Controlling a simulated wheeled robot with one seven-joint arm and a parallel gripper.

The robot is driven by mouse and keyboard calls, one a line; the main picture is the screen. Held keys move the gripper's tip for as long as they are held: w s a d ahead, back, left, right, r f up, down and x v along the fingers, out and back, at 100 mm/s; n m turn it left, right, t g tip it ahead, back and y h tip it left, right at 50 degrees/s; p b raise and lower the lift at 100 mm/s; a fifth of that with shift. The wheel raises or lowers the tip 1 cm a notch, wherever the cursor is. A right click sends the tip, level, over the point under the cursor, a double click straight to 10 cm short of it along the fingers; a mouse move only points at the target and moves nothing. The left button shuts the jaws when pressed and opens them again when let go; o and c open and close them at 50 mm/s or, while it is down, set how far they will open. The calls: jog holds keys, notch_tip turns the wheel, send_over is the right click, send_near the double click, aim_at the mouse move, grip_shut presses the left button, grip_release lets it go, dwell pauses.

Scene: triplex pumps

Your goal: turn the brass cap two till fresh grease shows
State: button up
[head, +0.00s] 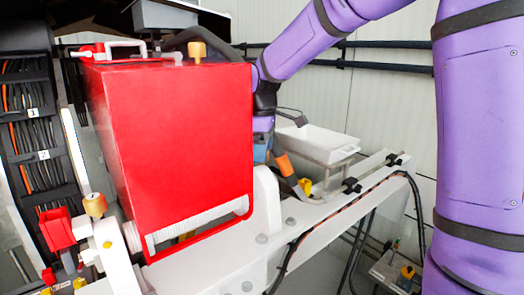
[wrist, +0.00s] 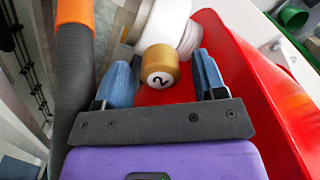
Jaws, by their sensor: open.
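The brass cap two (wrist: 158,78) shows in the wrist view, a gold cylinder with a black "2" on its pale end face. It sits on a white fitting (wrist: 163,22). My gripper (wrist: 163,66) is open, with one blue finger on each side of the cap. Gaps show between the cap and both fingers, so it appears untouched. In the head view my gripper is mostly hidden behind the red housing, and cap two cannot be made out there. No grease is visible at the cap.
The red housing (head: 180,140) stands close beside my arm; a red wall (wrist: 262,95) is right of my gripper. A dark hose with an orange sleeve (wrist: 72,14) runs at left. Other brass caps (head: 197,51) show on the machine. A white tray (head: 318,143) stands behind.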

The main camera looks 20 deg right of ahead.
jog(key=shift+f, duration=0.2)
jog(key=c, duration=0.9)
jog(key=m, duration=0.7)
jog(key=shift+m, duration=0.3)
jog(key=m, duration=0.6)
jog(key=shift+m, duration=0.4)
